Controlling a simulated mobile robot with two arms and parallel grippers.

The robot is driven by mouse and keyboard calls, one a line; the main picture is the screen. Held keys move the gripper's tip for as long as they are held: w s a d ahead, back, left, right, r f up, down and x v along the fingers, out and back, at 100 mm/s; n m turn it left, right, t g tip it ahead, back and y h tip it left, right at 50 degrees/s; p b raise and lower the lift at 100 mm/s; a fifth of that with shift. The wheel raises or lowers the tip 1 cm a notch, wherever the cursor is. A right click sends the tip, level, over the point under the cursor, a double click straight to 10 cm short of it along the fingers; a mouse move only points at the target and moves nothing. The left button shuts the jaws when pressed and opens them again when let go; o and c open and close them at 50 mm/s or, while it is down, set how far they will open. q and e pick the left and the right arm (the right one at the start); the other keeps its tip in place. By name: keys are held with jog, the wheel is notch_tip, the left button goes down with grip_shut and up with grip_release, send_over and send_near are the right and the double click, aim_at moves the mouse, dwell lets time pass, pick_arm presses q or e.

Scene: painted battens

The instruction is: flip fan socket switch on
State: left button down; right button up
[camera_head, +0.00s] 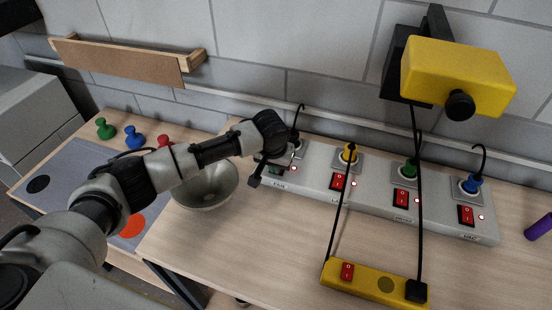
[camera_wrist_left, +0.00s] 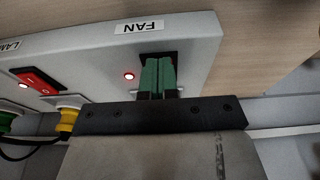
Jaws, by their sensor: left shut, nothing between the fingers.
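The grey socket strip (camera_head: 375,197) lies on the bench along the wall. Its fan socket is at the left end, marked by the FAN label (camera_head: 279,184), which also shows in the left wrist view (camera_wrist_left: 139,27). My left gripper (camera_head: 275,170) is over the fan switch. In the left wrist view its green fingers (camera_wrist_left: 158,60) are together and empty, with their tips at the dark switch frame (camera_wrist_left: 176,57). The fingers hide the fan switch, so its position cannot be told. A small red light (camera_wrist_left: 129,76) beside it is lit. My right gripper is out of view.
Other red switches (camera_head: 401,198) are along the strip. A metal bowl (camera_head: 207,187) stands left of it. Colored pegs (camera_head: 134,137) stand at left.

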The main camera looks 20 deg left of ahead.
pick_arm(q)
jog(key=shift+r, duration=0.15)
jog(key=shift+w+r, duration=0.35)
jog(key=shift+w, duration=0.4)
